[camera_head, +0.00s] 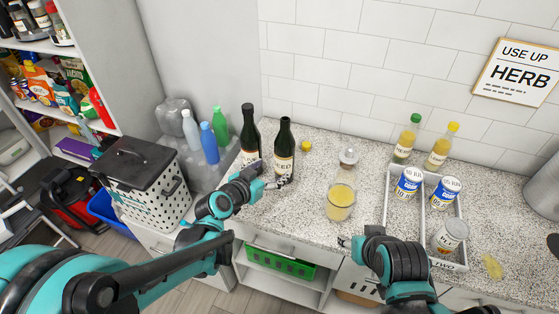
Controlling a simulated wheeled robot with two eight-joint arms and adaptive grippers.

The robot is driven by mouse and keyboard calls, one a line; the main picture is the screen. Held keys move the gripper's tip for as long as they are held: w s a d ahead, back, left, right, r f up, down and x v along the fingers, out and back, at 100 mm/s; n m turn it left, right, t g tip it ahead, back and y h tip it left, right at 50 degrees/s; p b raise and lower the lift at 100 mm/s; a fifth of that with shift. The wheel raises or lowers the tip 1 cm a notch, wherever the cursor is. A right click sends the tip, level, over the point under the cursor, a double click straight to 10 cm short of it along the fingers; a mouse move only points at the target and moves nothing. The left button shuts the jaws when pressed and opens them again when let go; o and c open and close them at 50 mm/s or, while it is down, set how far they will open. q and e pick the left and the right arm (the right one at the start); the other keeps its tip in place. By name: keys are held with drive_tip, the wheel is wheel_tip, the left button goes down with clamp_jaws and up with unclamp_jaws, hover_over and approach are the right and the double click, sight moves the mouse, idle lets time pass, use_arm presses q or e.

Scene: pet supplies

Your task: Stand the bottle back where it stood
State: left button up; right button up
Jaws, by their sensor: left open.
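A dark bottle with a cream label (284,152) stands upright on the speckled counter. Its top looks uncapped. A second dark bottle (250,130) stands just left of it. My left gripper (268,178) is open, low at the left side of the labelled bottle, with its fingertips near the bottle's base. I cannot tell whether they touch it. A yellow cap (306,146) lies on the counter to the right of the bottle. My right gripper (345,241) is at the counter's front edge, away from the bottles; its jaws are too small to judge.
A glass jar with yellow contents (341,200) stands right of the bottles. A white tray (418,222) holds several cans. Two oil bottles (406,140) (440,146) stand behind it. Coloured bottles (209,143) stand at left near a lidded basket (150,196).

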use_arm(q)
drive_tip(key=s+a+n+g+y, duration=0.2)
drive_tip(key=s+a+n+y, duration=0.1)
drive_tip(key=s+a, duration=0.4)
drive_tip(key=s+a+n+g+y, duration=0.2)
drive_tip(key=s+a, duration=0.4)
drive_tip(key=s, duration=0.8)
drive_tip(key=shift+s+a+n+g+y+p, duration=0.15)
drive_tip(key=shift+a+n+g+y+p, duration=0.2)
drive_tip(key=shift+y, duration=0.45)
